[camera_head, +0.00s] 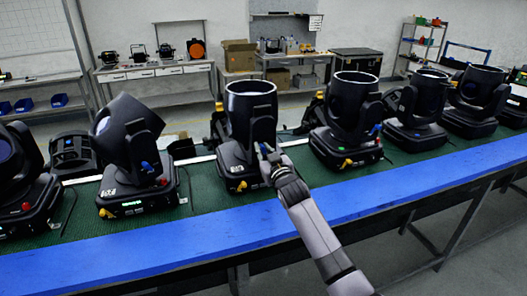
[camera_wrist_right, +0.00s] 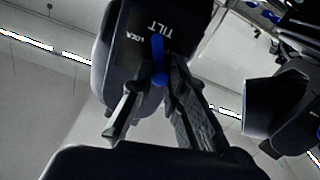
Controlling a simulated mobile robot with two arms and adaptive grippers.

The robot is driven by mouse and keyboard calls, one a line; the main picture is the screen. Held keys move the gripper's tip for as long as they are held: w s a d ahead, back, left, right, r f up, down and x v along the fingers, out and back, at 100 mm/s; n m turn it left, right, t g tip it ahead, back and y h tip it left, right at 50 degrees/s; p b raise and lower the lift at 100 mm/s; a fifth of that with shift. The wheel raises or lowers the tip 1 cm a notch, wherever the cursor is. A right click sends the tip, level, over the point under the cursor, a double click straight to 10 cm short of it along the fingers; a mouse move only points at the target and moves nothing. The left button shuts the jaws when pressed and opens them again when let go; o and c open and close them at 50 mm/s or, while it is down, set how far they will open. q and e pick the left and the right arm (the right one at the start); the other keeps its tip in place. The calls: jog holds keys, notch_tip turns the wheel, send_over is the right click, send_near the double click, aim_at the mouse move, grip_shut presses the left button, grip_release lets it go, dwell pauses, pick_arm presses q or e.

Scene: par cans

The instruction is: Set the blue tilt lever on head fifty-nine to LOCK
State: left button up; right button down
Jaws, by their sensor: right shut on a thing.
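A black moving head (camera_head: 250,112) stands upright on its base in the middle of the green-topped bench, and my right gripper (camera_head: 268,154) is at its right side. In the right wrist view the blue tilt lever (camera_wrist_right: 158,54) stands out from the dark yoke (camera_wrist_right: 128,62), beside the white words TILT and LOCK. The word LOCK is to the left of the lever. My right gripper (camera_wrist_right: 160,95) is shut on the lever, its fingers near the lever's lower end. The head's number cannot be read. My left gripper is not in view.
A tilted head (camera_head: 128,128) stands to the left, with another at the left edge. More upright heads, such as one close by on the right (camera_head: 352,102), line the bench. A blue strip (camera_head: 270,218) runs along the bench's front edge. Work tables and shelves stand behind.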

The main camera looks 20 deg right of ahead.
aim_at(269, 144)
jog(key=d+m, duration=0.1)
jog(key=m, duration=0.2)
jog(key=d+m, duration=0.1)
jog(key=m, duration=0.3)
jog(key=d+m, duration=0.1)
jog(key=m, duration=0.3)
dwell(0.3)
jog(key=shift+m, duration=0.4)
jog(key=c, duration=1.6)
grip_release()
jog(key=shift+d, duration=0.1)
jog(key=s, duration=1.2)
jog(key=shift+d, duration=0.25)
